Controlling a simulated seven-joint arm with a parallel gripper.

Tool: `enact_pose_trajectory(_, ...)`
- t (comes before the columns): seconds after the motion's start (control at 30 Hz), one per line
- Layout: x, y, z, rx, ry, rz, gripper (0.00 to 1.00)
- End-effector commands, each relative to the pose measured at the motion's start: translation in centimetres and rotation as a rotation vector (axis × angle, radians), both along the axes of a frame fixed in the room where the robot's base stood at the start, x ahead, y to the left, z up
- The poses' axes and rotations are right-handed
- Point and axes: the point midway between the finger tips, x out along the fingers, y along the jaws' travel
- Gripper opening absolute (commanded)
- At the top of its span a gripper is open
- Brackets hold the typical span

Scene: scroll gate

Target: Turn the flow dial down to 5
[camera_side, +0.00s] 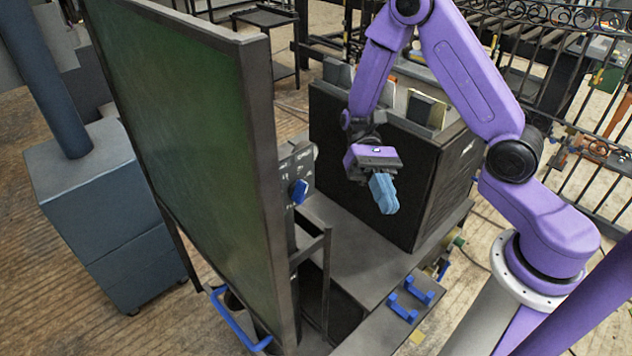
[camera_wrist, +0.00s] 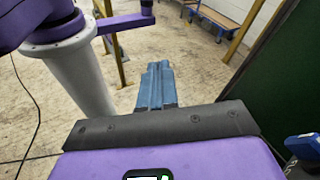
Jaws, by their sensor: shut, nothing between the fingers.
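The flow dial appears to be the blue knob (camera_side: 299,191) on a grey panel (camera_side: 286,172) with small white markings, just behind the green board's right edge in the side view. The markings are too small to read, so I cannot tell its setting. My gripper (camera_side: 385,195), with blue fingers, is shut and empty. It hangs to the right of the knob, apart from it, above the grey bench. In the wrist view, my shut fingers (camera_wrist: 155,84) point out over the floor. A blue piece (camera_wrist: 303,147) at the lower right edge may be the knob.
The tall green board (camera_side: 190,120) stands left of the panel. A dark box (camera_side: 385,165) with items on top stands behind my gripper. Blue brackets (camera_side: 410,298) sit on the bench's front part. A black scrollwork fence (camera_side: 560,60) is at the back right.

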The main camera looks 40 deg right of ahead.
Motion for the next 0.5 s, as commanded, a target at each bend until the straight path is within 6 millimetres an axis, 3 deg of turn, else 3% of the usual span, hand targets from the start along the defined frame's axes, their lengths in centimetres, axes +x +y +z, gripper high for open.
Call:
enact_pose_trajectory(0.27,5.7,0.1,-1.8,0.148,0.294,-0.4,0.0)
enact_pose_trajectory(0.5,10.2,-1.7,-4.0,0.321,0.485,-0.741,0.0)
